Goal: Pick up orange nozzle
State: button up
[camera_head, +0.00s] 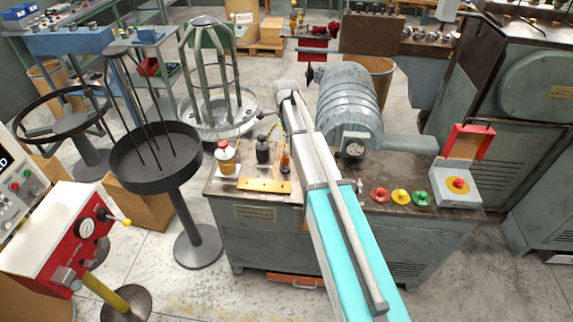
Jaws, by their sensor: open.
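A small dark upright piece with an orange-red part (286,162) stands on the left part of the machine's top, close beside my arm. It is too small to tell whether it is the orange nozzle. A bottle with an orange-yellow body and red cap (227,158) stands further left on a white base. A black bottle (262,151) stands between them. My arm reaches from the bottom of the picture up across the machine, and its far end is near the grey drum. I cannot make out my gripper's fingers or anything held.
A brass plate (264,186) lies at the front left of the machine top. Red (380,195), yellow (400,196) and green (421,198) buttons sit right of my arm. A grey ribbed motor drum (348,100) stands behind. A black round stand (157,160) is close on the left.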

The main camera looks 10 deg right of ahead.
aim_at(285, 156)
jog(key=shift+f+b, duration=4.1)
jog(key=shift+f, duration=0.1)
jog(key=shift+f, duration=0.1)
jog(key=shift+s+a+f+b, duration=0.1)
jog(key=shift+f+b, duration=1.15)
jog(key=shift+b, duration=0.05)
jog(key=shift+s+f+b, duration=0.1)
jog(key=shift+f+b, duration=1.15)
jog(key=shift+b, duration=0.05)
grip_shut()
